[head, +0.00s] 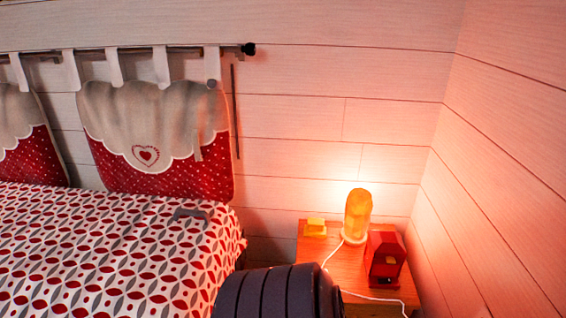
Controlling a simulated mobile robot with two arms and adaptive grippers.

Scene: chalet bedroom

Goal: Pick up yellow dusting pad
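A small yellow block, which looks like the yellow dusting pad (315,227), lies on the far left part of the wooden nightstand (318,254). It sits to the left of a glowing lamp and apart from it. Nothing covers it in the head view. A dark, ribbed rounded shape, apparently part of my own arm, stands at the bottom centre, in front of the nightstand's near left side. Neither gripper shows in the head view.
The lit orange lamp (357,212) stands on the nightstand with a white cord (372,298) running forward. A red house-shaped object (385,262) is to its right. The bed (120,250) with a patterned cover fills the left. Plank walls close off the back and right.

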